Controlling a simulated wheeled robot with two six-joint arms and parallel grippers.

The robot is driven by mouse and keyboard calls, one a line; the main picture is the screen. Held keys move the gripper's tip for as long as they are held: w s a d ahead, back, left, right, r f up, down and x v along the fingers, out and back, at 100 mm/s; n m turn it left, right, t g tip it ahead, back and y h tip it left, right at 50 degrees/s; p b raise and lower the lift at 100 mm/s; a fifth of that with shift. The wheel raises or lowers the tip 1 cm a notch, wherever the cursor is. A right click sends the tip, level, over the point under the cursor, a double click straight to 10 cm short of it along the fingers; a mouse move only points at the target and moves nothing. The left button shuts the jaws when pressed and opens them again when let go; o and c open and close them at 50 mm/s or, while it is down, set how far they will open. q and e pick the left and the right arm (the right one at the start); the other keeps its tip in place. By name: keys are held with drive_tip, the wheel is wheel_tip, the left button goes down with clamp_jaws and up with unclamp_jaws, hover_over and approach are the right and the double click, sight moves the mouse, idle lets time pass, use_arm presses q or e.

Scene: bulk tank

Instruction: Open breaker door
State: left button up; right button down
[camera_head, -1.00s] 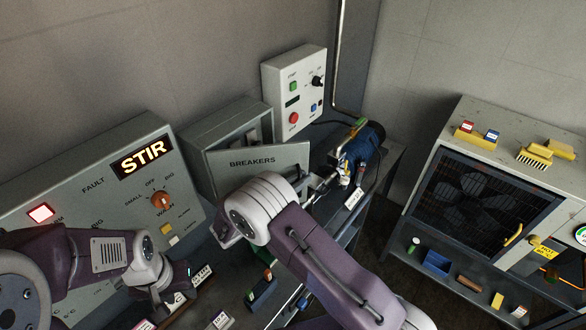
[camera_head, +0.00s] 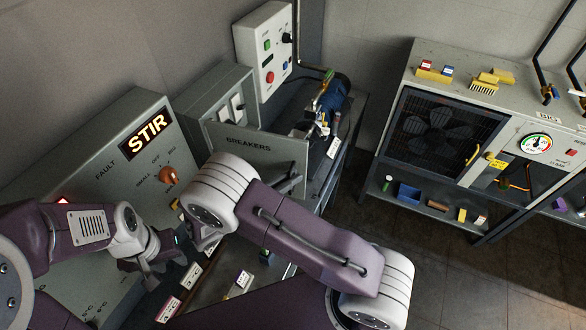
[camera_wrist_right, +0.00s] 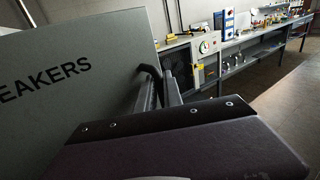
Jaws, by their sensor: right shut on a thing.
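The grey breaker door (camera_head: 252,145), lettered BREAKERS, stands swung out from the grey breaker box (camera_head: 212,98). White switches (camera_head: 237,106) show inside the box above the door. My right gripper (camera_head: 293,186) is at the door's right end, partly hidden by my right arm. In the right wrist view, the fingers (camera_wrist_right: 160,88) are shut on the dark door handle (camera_wrist_right: 149,71), beside the door (camera_wrist_right: 75,75). My left gripper (camera_head: 152,268) hangs in front of the STIR panel, away from the door. Its finger gap is unclear.
The STIR panel (camera_head: 112,165) with an orange knob (camera_head: 169,175) stands left of the box. A white button panel (camera_head: 265,55) is above it. A blue motor (camera_head: 334,92) sits behind the door. A fan cabinet (camera_head: 400,75) stands right; open floor lies before it.

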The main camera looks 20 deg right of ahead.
drive_tip(key=shift+s+a, duration=0.2)
drive_tip(key=shift+a, duration=0.1)
drive_tip(key=c, duration=1.8)
unclamp_jaws()
drive_tip(key=shift+s, duration=0.1)
drive_tip(key=shift+o, duration=0.2)
